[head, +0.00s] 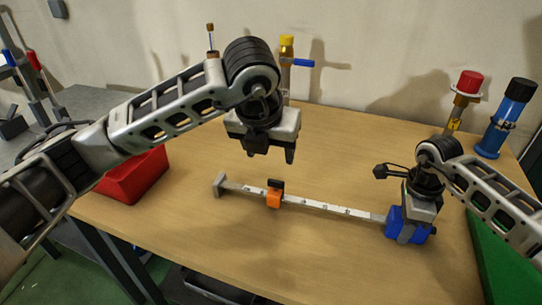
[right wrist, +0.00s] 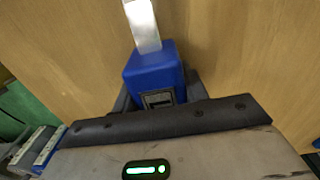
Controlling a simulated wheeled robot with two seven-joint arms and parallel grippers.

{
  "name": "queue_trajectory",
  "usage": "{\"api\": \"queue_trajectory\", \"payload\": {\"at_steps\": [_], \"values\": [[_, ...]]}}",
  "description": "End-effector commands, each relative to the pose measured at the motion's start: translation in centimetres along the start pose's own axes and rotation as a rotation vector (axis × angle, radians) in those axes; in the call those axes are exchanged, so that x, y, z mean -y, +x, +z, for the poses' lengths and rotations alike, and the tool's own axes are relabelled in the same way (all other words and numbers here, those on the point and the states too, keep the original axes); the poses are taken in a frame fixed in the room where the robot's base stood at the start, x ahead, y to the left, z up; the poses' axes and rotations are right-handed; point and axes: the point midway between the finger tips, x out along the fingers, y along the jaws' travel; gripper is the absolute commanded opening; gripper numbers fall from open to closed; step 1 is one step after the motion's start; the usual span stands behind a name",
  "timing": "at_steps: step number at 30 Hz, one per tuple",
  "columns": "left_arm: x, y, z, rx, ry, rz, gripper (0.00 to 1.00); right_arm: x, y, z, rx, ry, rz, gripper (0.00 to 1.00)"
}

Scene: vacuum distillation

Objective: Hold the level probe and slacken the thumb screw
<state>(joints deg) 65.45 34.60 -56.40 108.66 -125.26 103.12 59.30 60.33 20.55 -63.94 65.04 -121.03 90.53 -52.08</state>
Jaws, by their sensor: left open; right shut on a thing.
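The level probe is a long pale, marked bar (head: 325,207) lying across the wooden table, with a grey end piece (head: 219,184) at its left and a blue block (head: 421,235) at its right. An orange slider (head: 273,199) sits around the bar, with a dark knob (head: 276,183) on top that looks like the thumb screw. My right gripper (head: 407,236) is shut on the blue block; the right wrist view shows the block (right wrist: 152,72) between its fingers. My left gripper (head: 271,156) is open and empty, pointing down above and behind the slider, apart from the knob.
A red bin (head: 133,177) stands at the table's left edge. A red-capped fitting (head: 464,95) and a blue cylinder with a black cap (head: 508,118) stand at the back right. A yellow-topped fitting with a blue handle (head: 301,63) is behind my left arm. The front middle of the table is clear.

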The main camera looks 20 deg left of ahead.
Motion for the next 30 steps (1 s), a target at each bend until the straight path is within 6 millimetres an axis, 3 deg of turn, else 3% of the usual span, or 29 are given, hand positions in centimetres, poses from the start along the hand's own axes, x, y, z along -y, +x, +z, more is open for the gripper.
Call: {"api": "queue_trajectory", "payload": {"at_steps": [9,10,12,13,23,30], "values": [[0.0,-0.1,0.0,0.0,0.0,0.0,0.58,0.1,-0.1,0.1,0.002,-0.001,-0.002,0.0],[0.0,-0.1,0.0,0.0,0.0,0.0,0.58,0.1,-0.1,0.1,0.002,-0.001,-0.002,0.46],[0.0,-0.1,0.0,0.0,0.0,0.0,0.58,0.1,-0.1,0.1,0.002,0.0,-0.002,0.66],[0.0,0.0,0.0,0.0,0.0,0.0,0.58,0.1,-0.1,0.1,0.002,0.0,-0.002,0.69],[0.0,0.0,0.0,0.0,0.0,0.0,0.58,0.1,-0.4,0.0,0.001,0.0,-0.002,0.69],[0.0,0.0,0.0,0.0,0.0,0.0,0.58,0.1,-4.4,0.0,0.001,-0.001,-0.006,0.69]]}}
